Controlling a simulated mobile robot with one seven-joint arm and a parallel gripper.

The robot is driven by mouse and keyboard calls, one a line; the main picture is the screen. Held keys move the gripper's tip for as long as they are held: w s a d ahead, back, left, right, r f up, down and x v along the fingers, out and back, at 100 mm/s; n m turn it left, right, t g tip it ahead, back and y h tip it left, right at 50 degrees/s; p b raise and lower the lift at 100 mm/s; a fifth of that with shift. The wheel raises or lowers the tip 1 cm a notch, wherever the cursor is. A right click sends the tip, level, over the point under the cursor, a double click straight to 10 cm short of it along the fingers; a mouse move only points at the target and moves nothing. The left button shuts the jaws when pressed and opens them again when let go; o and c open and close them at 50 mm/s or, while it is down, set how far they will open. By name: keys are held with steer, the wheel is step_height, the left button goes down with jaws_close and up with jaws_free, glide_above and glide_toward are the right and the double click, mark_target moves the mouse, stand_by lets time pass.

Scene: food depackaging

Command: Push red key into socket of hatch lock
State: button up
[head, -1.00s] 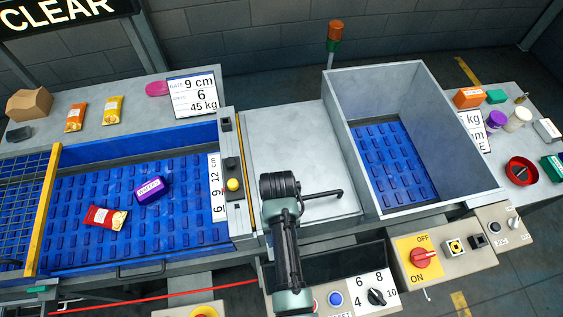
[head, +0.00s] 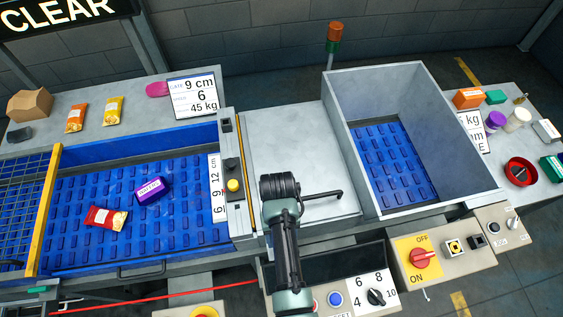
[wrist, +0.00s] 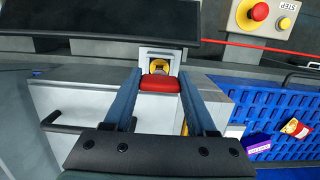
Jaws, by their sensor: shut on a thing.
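The red key (wrist: 160,84) shows in the wrist view, between the two fingertips of my gripper (wrist: 160,76). My gripper is shut on it. Just beyond the key is the hatch lock (wrist: 157,54), a pale block with a yellow-ringed socket (wrist: 158,65). The key's far end is at or very close to the socket; I cannot tell how deep it sits. The grey hatch (head: 300,165) with its dark handle (head: 325,193) lies beside my arm in the head view. Key, lock and fingertips are hidden there behind my arm.
A blue belt (head: 85,185) with a red packet (head: 105,217) and a purple packet (head: 149,190) lies left. A deep grey bin (head: 450,150) stands right of the hatch. A dark screen (wrist: 100,27) sits close past the lock in the wrist view.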

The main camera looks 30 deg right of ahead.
steer(key=shift+f+b, duration=1.3)
steer(key=shift+f, duration=0.75)
steer(key=o, duration=1.5)
steer(key=shift+c, duration=0.2)
steer(key=shift+r, duration=0.1)
step_height(320, 180, up, 13)
steer(key=w+p, duration=0.1)
steer(key=w, duration=0.1)
steer(key=shift+d, duration=0.25)
steer(key=shift+f, duration=0.2)
